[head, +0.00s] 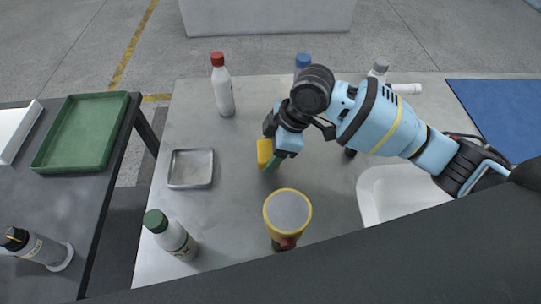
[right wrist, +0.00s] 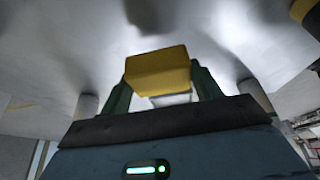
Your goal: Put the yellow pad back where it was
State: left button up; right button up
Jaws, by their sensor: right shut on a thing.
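The yellow pad (head: 264,153) is a small yellow block. My right gripper (head: 271,162) is shut on it, over the middle of the grey table (head: 235,215), just right of a shallow metal tray (head: 191,184). In the right wrist view the pad (right wrist: 158,68) sits between the two dark green fingers of my gripper (right wrist: 160,85), with a paler layer under the yellow. How high the pad is above the table is hard to tell. My left gripper is not in view.
Red-capped (head: 222,88) and blue-capped (head: 302,63) bottles stand at the back. A green-capped bottle (head: 172,238) and a yellow-rimmed container (head: 287,211) stand in front. A white basin (head: 372,196) is at right. A side table holds a green tray (head: 82,132).

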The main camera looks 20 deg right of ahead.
aim_at(270, 157)
jog(key=shift+w+f, duration=0.15)
jog(key=shift+f, duration=1.6)
jog(key=shift+f, duration=0.2)
jog(key=o, duration=0.9)
jog(key=shift+r, duration=0.1)
jog(key=p+v, duration=0.1)
jog(key=v, duration=1.1)
jog(key=shift+a+r, duration=0.1)
jog(key=shift+a, duration=0.05)
